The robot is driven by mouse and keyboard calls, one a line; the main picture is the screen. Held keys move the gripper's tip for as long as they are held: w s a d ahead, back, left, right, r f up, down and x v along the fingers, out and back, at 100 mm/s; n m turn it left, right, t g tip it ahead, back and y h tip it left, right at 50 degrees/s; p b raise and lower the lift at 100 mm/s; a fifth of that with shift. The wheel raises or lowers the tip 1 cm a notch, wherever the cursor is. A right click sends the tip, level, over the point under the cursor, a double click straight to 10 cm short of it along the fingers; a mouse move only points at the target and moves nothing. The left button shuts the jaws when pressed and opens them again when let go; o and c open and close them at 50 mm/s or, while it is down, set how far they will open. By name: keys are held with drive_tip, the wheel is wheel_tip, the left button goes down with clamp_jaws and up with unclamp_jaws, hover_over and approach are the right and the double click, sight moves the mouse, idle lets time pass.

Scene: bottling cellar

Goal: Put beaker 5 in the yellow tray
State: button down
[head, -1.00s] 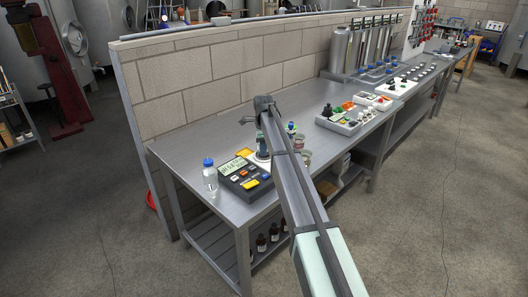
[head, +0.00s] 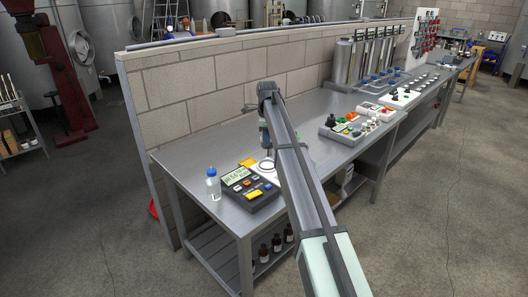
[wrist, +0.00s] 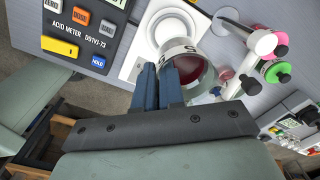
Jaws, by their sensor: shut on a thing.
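In the wrist view my gripper (wrist: 160,78) has its blue fingers close together on the near wall of a glass beaker (wrist: 188,70) with dark red liquid. The beaker has a white band with dark marks; I cannot read its number for certain. It shows over the edge of a white plate with a round disc; whether it touches the plate is unclear. In the head view my gripper (head: 265,138) hangs above the bench by the meter, and my arm hides the beaker. A small flat yellow thing (head: 248,162) lies behind the meter; I cannot tell if it is the tray.
The acid meter (head: 248,188) stands near the bench's front left, beside a blue-capped bottle (head: 213,184). In the wrist view a stand with pink and green round parts (wrist: 268,60) is close at the beaker's right. A grey tray of small items (head: 342,131) stands further right.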

drive_tip(key=shift+w+a+r, duration=0.2)
drive_tip(key=shift+w+a, duration=0.1)
drive_tip(key=shift+a, duration=0.05)
drive_tip(key=w+a+f+n, duration=0.1)
drive_tip(key=w+a+f, duration=0.2)
drive_tip(key=w+a, duration=0.3)
drive_tip(key=shift+s+a+f, duration=0.15)
drive_tip(key=shift+a+f, duration=0.1)
drive_tip(key=shift+f, duration=1.35)
drive_tip(key=shift+s+a+f, duration=0.2)
drive_tip(key=shift+f, duration=1.4)
drive_tip(key=shift+s+a+f, duration=0.15)
drive_tip(key=shift+a+f, duration=0.1)
drive_tip(key=shift+f, duration=1.35)
drive_tip(key=shift+f, duration=0.1)
drive_tip(key=c, duration=1.2)
unclamp_jaws()
drive_tip(key=shift+c, duration=0.2)
wheel_tip(320, 180, up, 12)
drive_tip(key=shift+s, duration=0.15)
